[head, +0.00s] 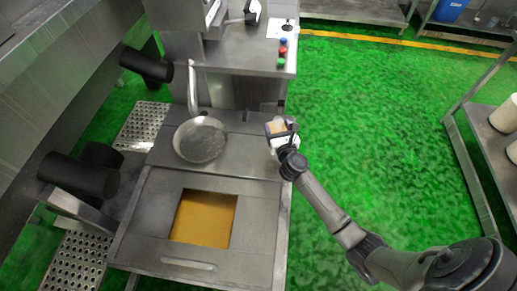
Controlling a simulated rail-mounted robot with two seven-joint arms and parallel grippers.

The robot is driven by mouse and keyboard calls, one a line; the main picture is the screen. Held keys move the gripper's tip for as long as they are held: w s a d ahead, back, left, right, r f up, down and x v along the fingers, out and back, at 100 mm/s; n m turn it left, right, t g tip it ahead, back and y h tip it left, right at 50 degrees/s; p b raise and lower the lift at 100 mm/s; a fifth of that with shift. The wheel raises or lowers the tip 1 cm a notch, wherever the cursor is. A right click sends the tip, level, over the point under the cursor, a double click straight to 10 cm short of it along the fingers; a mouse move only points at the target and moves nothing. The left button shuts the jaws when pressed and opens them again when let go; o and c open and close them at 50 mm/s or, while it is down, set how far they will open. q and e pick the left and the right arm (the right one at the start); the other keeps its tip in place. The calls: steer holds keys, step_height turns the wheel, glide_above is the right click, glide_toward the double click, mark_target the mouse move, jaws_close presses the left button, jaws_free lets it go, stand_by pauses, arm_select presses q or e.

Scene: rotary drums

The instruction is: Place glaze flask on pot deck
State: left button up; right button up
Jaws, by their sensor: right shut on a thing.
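My right gripper (279,128) reaches in from the lower right and is shut on a small beige-orange thing (276,127), likely the glaze flask. The gripper partly hides it, so its full shape does not show. It is at the right edge of a grey metal deck (250,150), which I take to be the pot deck. I cannot tell whether the held thing touches the deck. A round grey pan (199,140) is on this deck, left of the gripper. My left gripper is not in view.
In front of the deck is a panel with a square orange-yellow opening (203,218). A control box with coloured buttons (282,51) stands behind. Dark cylinders (78,176) stick out at the left. A shelf (490,140) with pale cylinders stands at the right. Green floor (370,120) is clear between.

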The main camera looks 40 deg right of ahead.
steer(key=shift+w+a+f+b, duration=0.25)
steer(key=shift+a+f+b, duration=0.7)
steer(key=shift+a+f, duration=0.3)
steer(key=shift+w+a+f+b, duration=0.3)
steer(key=shift+a+f+b, duration=0.7)
steer(key=shift+f, duration=0.45)
steer(key=shift+w+a+f+b, duration=0.25)
steer(key=shift+a+f+b, duration=0.6)
steer(key=shift+a+f, duration=0.45)
steer(key=shift+d+f, duration=0.1)
steer(key=shift+f, duration=0.05)
steer(key=o, duration=0.5)
steer(key=shift+f, duration=0.1)
steer(key=o, duration=0.5)
steer(key=shift+c, duration=0.2)
steer(key=p+v, duration=0.1)
steer(key=v, duration=1.1)
steer(key=shift+r, duration=0.25)
